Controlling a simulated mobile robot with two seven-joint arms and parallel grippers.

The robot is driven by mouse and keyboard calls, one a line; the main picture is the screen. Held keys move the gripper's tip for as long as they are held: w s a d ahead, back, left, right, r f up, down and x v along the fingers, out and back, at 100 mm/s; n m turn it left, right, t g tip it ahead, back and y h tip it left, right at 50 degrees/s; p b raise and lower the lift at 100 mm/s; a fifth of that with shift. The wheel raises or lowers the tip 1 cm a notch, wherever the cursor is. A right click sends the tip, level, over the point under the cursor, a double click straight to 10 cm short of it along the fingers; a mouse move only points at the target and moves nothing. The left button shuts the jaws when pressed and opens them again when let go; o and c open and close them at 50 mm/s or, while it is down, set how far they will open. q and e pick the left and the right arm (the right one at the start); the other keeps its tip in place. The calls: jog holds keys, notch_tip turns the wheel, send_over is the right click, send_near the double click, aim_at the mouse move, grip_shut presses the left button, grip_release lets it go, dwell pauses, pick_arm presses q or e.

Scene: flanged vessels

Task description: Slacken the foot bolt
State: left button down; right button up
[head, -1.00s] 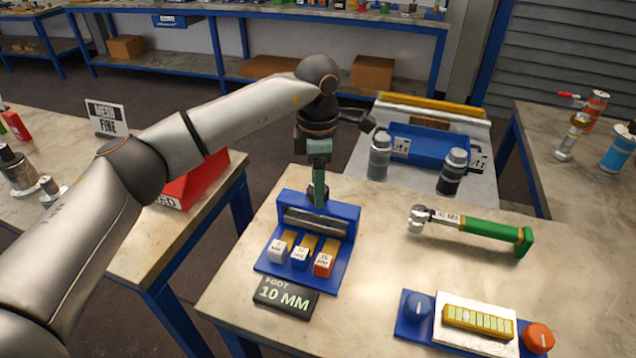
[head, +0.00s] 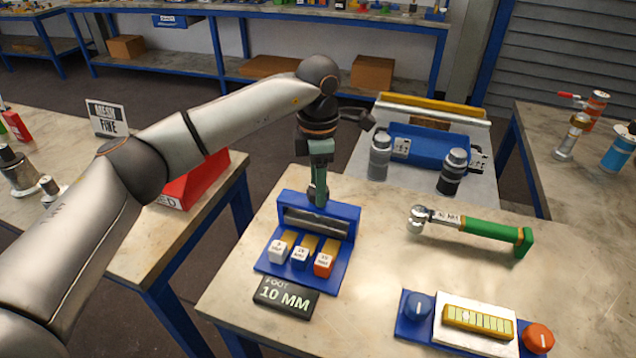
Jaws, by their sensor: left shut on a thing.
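My left gripper (head: 319,192) reaches down at the back edge of the blue rack (head: 268,262) on the near bench. It is shut on a small dark, rounded thing (head: 314,191), mostly hidden by the fingers; I cannot tell exactly what it is. A black sign (head: 285,295) reading "FOOT 10 MM" lies in front. A green-handled wrench (head: 480,230) lies to the right. I cannot make out the foot bolt. My right gripper is out of view.
A blue panel with a white plate (head: 441,335), a yellow gauge and an orange knob (head: 537,337) sits front right. Bare bench lies between rack and wrench.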

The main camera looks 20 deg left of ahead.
pick_arm(q)
jog(key=n, duration=0.5)
jog(key=shift+r+p, duration=0.1)
jog(key=shift+p, duration=0.2)
jog(key=n, duration=0.5)
jog(key=shift+n, duration=0.3)
jog(key=n+p, duration=0.1)
jog(key=n, duration=0.9)
jog(key=shift+w, duration=0.1)
jog(key=shift+n, duration=0.4)
jog(key=shift+c, duration=1.3)
grip_release()
